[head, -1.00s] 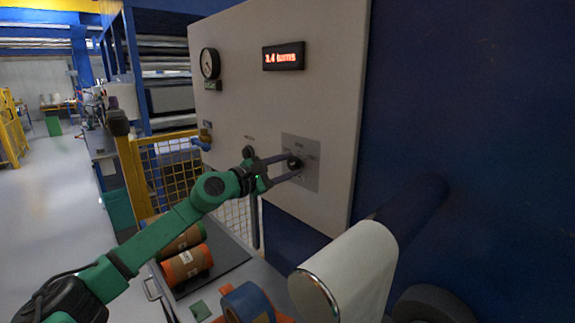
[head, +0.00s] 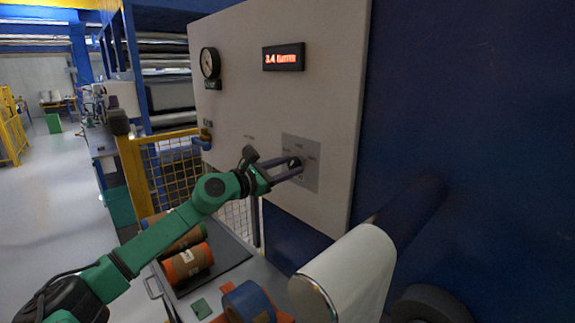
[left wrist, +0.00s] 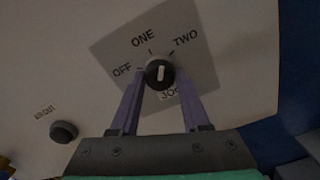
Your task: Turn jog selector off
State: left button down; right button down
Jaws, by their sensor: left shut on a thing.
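The jog selector (left wrist: 159,73) is a dark round knob with a white pointer mark on a grey plate (left wrist: 120,30). The plate carries the labels OFF on the left, ONE above, TWO at upper right and a partly hidden JOG below. The white mark stands about upright in the left wrist view, between the ONE and TWO labels. My left gripper (head: 292,164) is shut on the knob, its two purple fingers on either side of it. In the head view the knob is mostly hidden between the fingertips. My right gripper is not in view.
A dark button (left wrist: 64,131) sits left of the plate on the pale panel (head: 240,100). A gauge (head: 210,63) and red-lit display (head: 284,57) are higher up. Below are orange rolls (head: 187,263), a blue roll (head: 248,302) and a white roller (head: 350,275).

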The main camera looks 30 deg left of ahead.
pick_arm(q)
jog(key=n+p, duration=0.1)
jog(key=n, duration=0.3)
jog(key=shift+r+n, duration=0.1)
jog(key=shift+n, duration=0.3)
jog(key=n+p, duration=0.2)
jog(key=n, duration=0.2)
jog(key=shift+n, duration=0.3)
jog(key=n+p, duration=0.3)
jog(key=n, duration=0.2)
jog(key=shift+d+r, duration=0.1)
jog(key=shift+n+p, duration=0.95)
jog(key=shift+n, duration=1.25)
jog(key=shift+c, duration=1.9)
grip_release()
jog(key=shift+f, duration=0.25)
